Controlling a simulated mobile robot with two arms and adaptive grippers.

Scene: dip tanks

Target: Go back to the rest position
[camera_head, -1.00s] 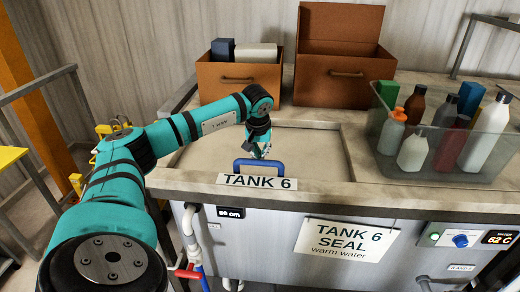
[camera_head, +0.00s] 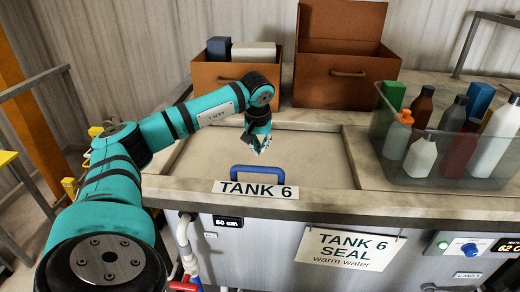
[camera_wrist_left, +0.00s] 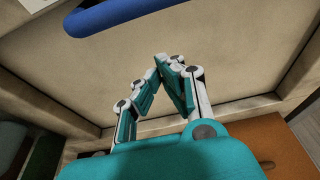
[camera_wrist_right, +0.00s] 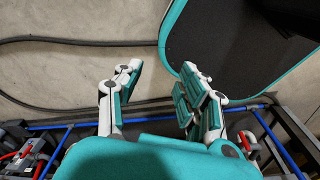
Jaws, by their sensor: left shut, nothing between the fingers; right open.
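My left gripper (camera_head: 260,147) is above the far part of the tank 6 lid (camera_head: 310,160), a flat beige panel. It is shut and empty, and it points down. In the left wrist view its fingertips (camera_wrist_left: 168,62) come together with nothing between them. The blue lid handle (camera_head: 257,170) stands behind the TANK 6 label, nearer to me than the gripper and apart from it. The handle also shows at the top of the left wrist view (camera_wrist_left: 110,18). My right gripper (camera_wrist_right: 160,80) shows only in its own wrist view, open and empty, above a concrete floor.
Two brown boxes (camera_head: 345,88) stand at the back of the counter. A clear bin (camera_head: 445,175) of several bottles stands at the right. The TANK 6 SEAL sign (camera_head: 350,248) hangs on the front. A black cable (camera_wrist_right: 60,42) lies on the floor.

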